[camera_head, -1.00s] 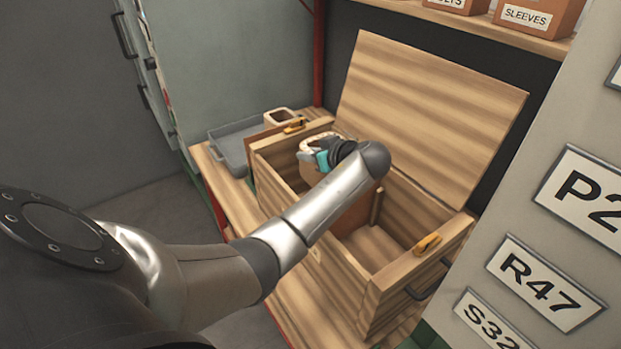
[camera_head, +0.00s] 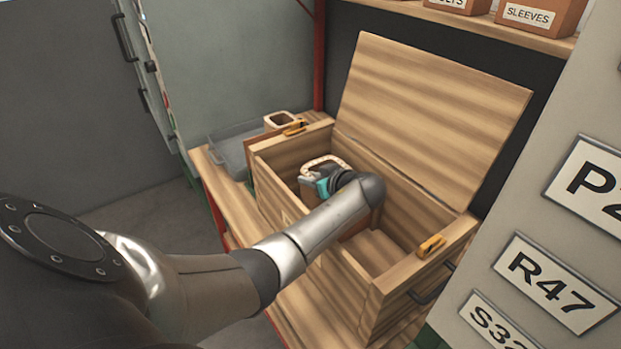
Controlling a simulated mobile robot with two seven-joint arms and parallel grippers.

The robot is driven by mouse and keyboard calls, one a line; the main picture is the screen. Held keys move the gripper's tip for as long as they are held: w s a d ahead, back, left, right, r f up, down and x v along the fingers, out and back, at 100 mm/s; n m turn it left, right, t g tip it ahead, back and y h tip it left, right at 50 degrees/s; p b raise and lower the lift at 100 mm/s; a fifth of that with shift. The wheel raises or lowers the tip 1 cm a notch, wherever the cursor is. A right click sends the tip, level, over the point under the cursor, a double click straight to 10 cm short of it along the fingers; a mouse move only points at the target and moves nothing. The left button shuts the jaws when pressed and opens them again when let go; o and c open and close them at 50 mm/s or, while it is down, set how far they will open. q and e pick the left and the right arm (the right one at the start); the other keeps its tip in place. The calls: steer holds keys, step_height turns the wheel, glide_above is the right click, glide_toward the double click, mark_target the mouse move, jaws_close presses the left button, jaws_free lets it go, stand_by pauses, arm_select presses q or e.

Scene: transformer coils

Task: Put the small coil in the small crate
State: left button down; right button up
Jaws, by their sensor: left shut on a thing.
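A coil with a cream ring-shaped top (camera_head: 318,163) is down inside the open wooden crate (camera_head: 345,275), towards its left end. My left gripper (camera_head: 322,186), with teal fingers, is shut on this coil; my wrist hides its lower part, so I cannot tell whether it touches the crate floor. The crate's lid (camera_head: 430,115) stands raised at the back. My right gripper is not in view.
Yellow latches (camera_head: 431,246) sit on the crate's end rims. A labelled grey panel (camera_head: 560,240) stands close on the right. The crate's right part looks empty.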

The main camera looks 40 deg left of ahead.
arm_select(q)
steer(key=shift+f+b, duration=0.35)
steer(key=c, duration=0.7)
jaws_free()
steer(key=shift+s+f, duration=0.15)
steer(key=shift+f, duration=0.1)
steer(key=shift+r+p, duration=0.4)
steer(key=shift+p, duration=0.05)
steer(key=shift+d+r+p, duration=0.1)
steer(key=shift+r+p, duration=0.3)
steer(key=shift+r, duration=0.05)
steer(key=p+v, duration=0.1)
steer(key=v, duration=1)
steer(key=shift+d+r, duration=0.15)
steer(key=shift+d, duration=0.2)
